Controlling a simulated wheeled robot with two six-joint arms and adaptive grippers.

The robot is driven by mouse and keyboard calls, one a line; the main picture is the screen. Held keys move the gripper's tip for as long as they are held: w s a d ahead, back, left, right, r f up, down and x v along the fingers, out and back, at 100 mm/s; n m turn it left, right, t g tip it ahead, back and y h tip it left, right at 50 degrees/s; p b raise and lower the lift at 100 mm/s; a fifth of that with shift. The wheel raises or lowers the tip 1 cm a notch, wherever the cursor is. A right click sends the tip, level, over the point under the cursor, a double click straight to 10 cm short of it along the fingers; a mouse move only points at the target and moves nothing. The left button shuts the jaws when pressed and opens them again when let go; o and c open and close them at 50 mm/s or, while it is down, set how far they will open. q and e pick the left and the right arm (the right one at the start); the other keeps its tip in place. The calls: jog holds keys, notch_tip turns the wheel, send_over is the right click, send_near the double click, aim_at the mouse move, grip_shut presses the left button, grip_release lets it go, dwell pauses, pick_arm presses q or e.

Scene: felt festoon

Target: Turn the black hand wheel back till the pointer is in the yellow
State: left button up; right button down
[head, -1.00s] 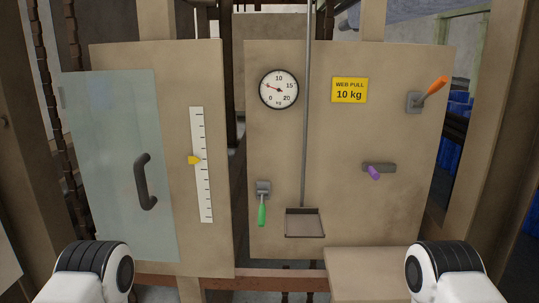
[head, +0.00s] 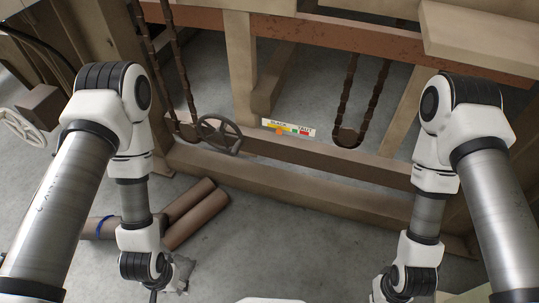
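The black hand wheel (head: 220,133) is low on the wooden frame, left of centre in the head view. Just right of it is a small white scale plate (head: 312,132) lettered for slack and taut, with yellow, green and red patches. A small orange mark (head: 279,132), seemingly the pointer, is at the yellow patch on the left; it is too small to read surely. My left gripper (head: 181,273) hangs low, in front of and below the wheel, touching nothing I can see. My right gripper (head: 383,291) is at the bottom edge, partly cut off. Neither shows its fingers clearly.
Brown rolls (head: 195,213) lie on the floor behind my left gripper. Chains (head: 362,100) hang in loops beside the wheel and right of the scale. A wooden rail (head: 320,185) runs below them. A white hand wheel (head: 22,131) is at far left. The middle floor is clear.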

pick_arm(q)
notch_tip(320, 180, down, 13)
jog(key=b, duration=0.9)
pick_arm(e)
notch_tip(320, 180, down, 13)
jog(key=shift+w, duration=0.2)
pick_arm(q)
jog(key=shift+s+r, duration=0.1)
jog(key=shift+s, duration=0.05)
pick_arm(e)
jog(key=shift+r, duration=0.1)
